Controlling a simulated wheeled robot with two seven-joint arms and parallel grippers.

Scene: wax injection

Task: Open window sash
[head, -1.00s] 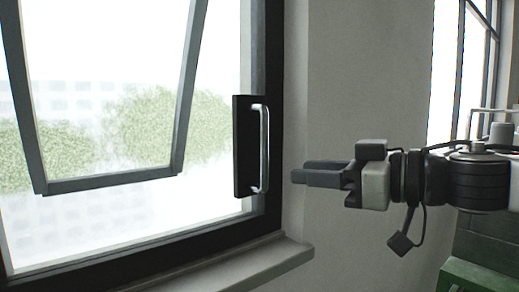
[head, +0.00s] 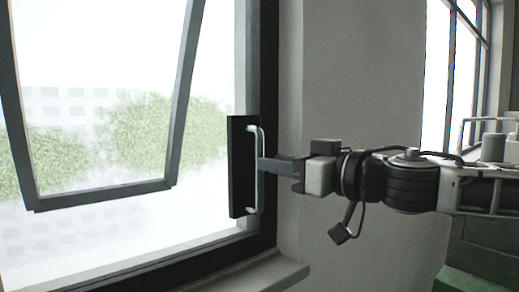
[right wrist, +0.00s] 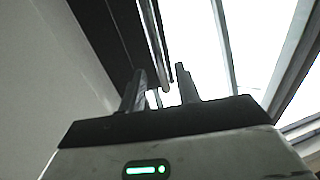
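The window has a grey inner sash (head: 105,196) that hangs at a slant inside a larger dark frame (head: 262,70). A silver bar handle (head: 254,205) on a black upright plate (head: 238,165) is at the right side of the window. My right gripper (head: 264,165) points left, with its fingertips at the middle of the handle bar. In the right wrist view, its two fingers (right wrist: 159,78) are apart, and the end of the handle bar (right wrist: 165,86) shows between their tips. Firm contact cannot be told. My left gripper is not in view.
A light window sill (head: 255,275) runs below the frame, under my right gripper. A plain grey wall (head: 350,80) lies right of the window. Another window (head: 455,80) is at the far right, and a green surface (head: 470,280) shows at the lower right.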

